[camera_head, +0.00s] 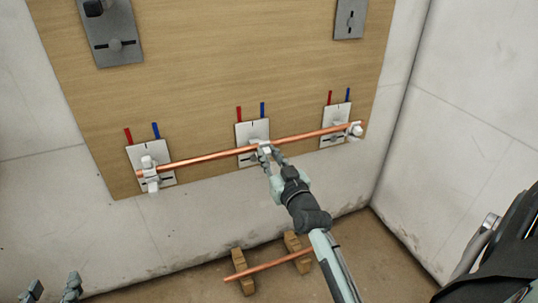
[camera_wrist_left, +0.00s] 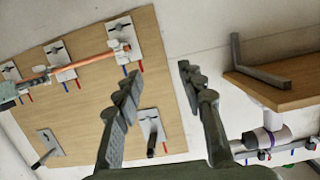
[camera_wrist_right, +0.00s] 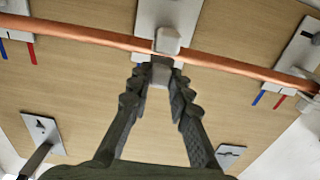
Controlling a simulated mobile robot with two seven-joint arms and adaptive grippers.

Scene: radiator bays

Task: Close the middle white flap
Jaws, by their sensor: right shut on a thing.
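A copper pipe (camera_head: 215,155) runs across three white plates on a wooden board. At the middle plate (camera_head: 246,131), my right gripper (camera_head: 265,151) is shut on the middle white flap, just below the pipe. In the right wrist view the fingertips (camera_wrist_right: 158,75) close around a small white piece of the flap (camera_wrist_right: 180,78), and a white block (camera_wrist_right: 167,40) shows in front of the pipe. The flap is partly hidden by the fingers, so its angle is hard to tell. My left gripper (camera_head: 54,290) is open and empty at the lower left, away from the board (camera_wrist_left: 100,100).
White fittings hold the pipe at the left plate (camera_head: 149,168) and right plate (camera_head: 354,130). Red and blue strips stand above each plate. Grey plates (camera_head: 110,35) sit higher up. Another copper pipe (camera_head: 265,266) rests on wooden blocks (camera_head: 243,272) on the floor. A wall stands at right.

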